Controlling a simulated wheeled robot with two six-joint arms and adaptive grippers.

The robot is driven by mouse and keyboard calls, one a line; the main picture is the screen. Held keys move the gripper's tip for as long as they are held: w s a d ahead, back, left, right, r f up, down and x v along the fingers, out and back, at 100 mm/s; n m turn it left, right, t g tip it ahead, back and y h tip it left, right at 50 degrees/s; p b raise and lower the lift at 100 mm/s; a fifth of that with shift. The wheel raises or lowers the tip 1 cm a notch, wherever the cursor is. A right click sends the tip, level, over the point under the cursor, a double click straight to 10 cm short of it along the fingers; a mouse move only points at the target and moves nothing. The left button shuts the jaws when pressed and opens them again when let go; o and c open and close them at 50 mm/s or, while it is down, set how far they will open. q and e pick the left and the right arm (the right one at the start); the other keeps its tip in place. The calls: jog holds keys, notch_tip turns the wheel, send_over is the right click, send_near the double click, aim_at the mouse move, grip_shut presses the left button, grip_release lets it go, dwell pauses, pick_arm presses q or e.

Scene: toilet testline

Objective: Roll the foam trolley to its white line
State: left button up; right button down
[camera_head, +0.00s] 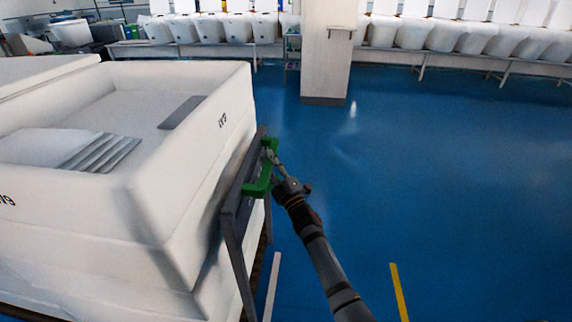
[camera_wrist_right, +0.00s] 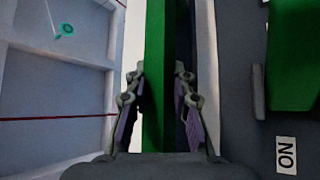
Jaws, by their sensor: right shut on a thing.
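The foam trolley fills the left of the head view: large white foam blocks (camera_head: 180,205) in a dark grey frame (camera_head: 236,235) with a green handle (camera_head: 258,187) on its right end. My right gripper (camera_head: 273,158) is shut on the green handle. In the right wrist view, the green handle bar (camera_wrist_right: 155,50) stands between the fingers of my right gripper (camera_wrist_right: 158,95). A white line (camera_head: 272,285) lies on the blue floor just right of the trolley frame's near leg. My left gripper is not in view.
A yellow line (camera_head: 398,290) lies on the floor right of my right arm. A pale pillar (camera_head: 326,55) stands at the back middle. Benches with several white toilets (camera_head: 420,33) line the back. The blue floor (camera_head: 450,170) on the right is clear.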

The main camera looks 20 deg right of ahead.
jog(key=shift+w+a+f, duration=0.15)
jog(key=shift+w+a, duration=0.1)
jog(key=shift+a, duration=0.25)
jog(key=shift+w+a+f, duration=0.15)
jog(key=shift+w+a, duration=0.05)
jog(key=shift+a, duration=0.3)
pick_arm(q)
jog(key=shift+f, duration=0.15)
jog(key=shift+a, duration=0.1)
pick_arm(e)
jog(key=c, duration=1.1)
grip_release()
jog(key=shift+a, duration=0.1)
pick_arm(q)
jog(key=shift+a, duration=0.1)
pick_arm(e)
jog(key=shift+r, duration=0.1)
jog(key=shift+s, duration=0.1)
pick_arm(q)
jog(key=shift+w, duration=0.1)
pick_arm(e)
jog(key=v, duration=1.1)
jog(key=shift+s, duration=0.35)
